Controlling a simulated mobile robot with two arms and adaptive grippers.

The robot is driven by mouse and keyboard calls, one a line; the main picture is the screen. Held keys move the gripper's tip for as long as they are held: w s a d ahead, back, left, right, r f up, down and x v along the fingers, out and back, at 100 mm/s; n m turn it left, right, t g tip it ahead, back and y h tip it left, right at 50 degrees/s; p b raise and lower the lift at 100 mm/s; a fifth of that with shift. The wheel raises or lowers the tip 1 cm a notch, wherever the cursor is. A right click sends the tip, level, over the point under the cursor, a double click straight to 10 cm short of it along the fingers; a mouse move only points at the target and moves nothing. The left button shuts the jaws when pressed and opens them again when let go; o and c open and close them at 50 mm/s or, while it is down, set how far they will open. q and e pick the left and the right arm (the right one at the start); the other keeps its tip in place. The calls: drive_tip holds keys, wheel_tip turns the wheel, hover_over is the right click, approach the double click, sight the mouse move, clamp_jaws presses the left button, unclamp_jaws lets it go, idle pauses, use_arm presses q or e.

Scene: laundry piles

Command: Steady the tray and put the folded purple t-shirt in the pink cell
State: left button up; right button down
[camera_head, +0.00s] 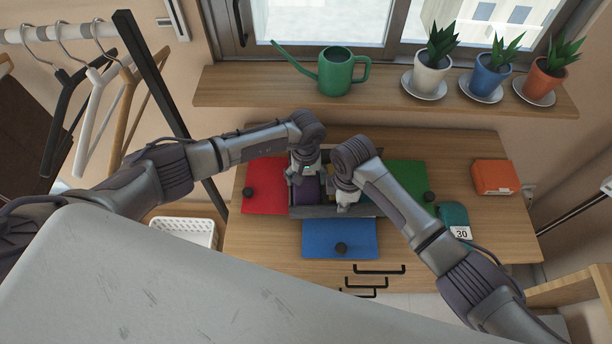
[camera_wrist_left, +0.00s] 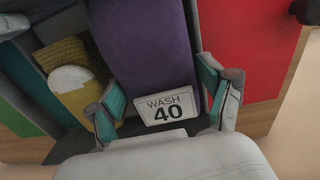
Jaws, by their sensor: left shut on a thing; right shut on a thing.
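The tray (camera_head: 308,212) is a dark grey divided box in the middle of the wooden table. The folded purple t-shirt (camera_head: 307,191) is at the tray's left compartment. It fills most of the left wrist view (camera_wrist_left: 147,45), with a "WASH 40" label at its end. My left gripper (camera_head: 303,178) is shut on it, one teal-padded finger on each side. My right gripper (camera_head: 344,207) is shut on the tray's near wall, right of the shirt. The compartment floor is hidden, so I see no pink and cannot tell whether the shirt touches it.
Yellow cloth (camera_wrist_left: 68,58) lies in a neighbouring compartment. Red (camera_head: 263,187), blue (camera_head: 325,236) and green (camera_head: 408,178) panels with dark knobs surround the tray. A teal folded item (camera_head: 453,219) labelled 30 and an orange one (camera_head: 495,177) lie right. A shelf (camera_head: 300,92) runs behind.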

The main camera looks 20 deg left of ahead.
use_arm(q)
drive_tip(key=shift+f, duration=0.25)
drive_tip(key=o, duration=1.2)
drive_tip(key=shift+c, duration=0.2)
drive_tip(key=shift+r, duration=3)
use_arm(e)
drive_tip(key=c, duration=1.2)
unclamp_jaws()
drive_tip(key=shift+c, duration=0.2)
